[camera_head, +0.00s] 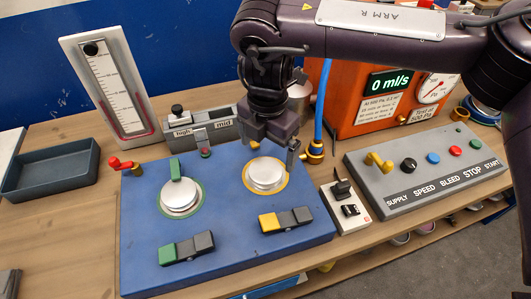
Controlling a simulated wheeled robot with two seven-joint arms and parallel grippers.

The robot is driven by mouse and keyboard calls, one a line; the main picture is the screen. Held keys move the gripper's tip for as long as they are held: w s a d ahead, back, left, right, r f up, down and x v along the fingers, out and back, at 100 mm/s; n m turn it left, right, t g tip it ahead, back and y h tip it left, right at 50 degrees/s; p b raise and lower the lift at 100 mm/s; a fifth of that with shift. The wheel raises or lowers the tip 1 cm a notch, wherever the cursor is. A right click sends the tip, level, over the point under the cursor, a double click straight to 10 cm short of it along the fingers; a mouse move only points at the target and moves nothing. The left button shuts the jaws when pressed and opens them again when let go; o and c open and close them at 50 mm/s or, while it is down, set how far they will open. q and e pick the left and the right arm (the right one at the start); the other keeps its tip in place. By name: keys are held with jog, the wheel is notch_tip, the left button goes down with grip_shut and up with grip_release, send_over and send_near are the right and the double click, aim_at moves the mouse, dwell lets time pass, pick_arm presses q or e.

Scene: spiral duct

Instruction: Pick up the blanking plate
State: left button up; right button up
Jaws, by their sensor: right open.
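A blue panel (225,235) lies on the wooden bench. A silver round disc (180,197) sits in a green ring on its left side, and a second silver disc (266,174) sits in a yellow ring on its right side. I cannot tell for sure which thing is the blanking plate. My right gripper (273,147) is open, pointing down just behind and above the disc in the yellow ring. No object shows between its fingers. My left gripper is not in view.
A grey tray (50,171) and a white gauge board (108,85) stand at the left. A grey control box (425,168) and an orange tester (370,95) stand at the right. A small switch box (346,208) and a blue hose (321,100) are close to my right gripper.

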aim_at(265, 170)
jog(key=shift+w+f, duration=0.15)
jog(key=shift+w, duration=0.15)
jog(key=shift+d+f, duration=0.1)
jog(key=shift+f, duration=0.25)
jog(key=f+p, duration=0.1)
jog(key=f, duration=0.1)
jog(key=f+p, duration=0.1)
jog(key=shift+s+a+f+p, duration=0.15)
jog(key=shift+a+f+p, duration=0.1)
jog(key=shift+f+p, duration=0.05)
jog(key=shift+w+f, duration=0.25)
jog(key=shift+f, duration=1.25)
jog(key=c, duration=1.2)
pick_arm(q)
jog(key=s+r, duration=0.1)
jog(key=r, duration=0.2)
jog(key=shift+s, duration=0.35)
pick_arm(e)
jog(key=shift+r, duration=0.1)
jog(key=shift+c, duration=0.2)
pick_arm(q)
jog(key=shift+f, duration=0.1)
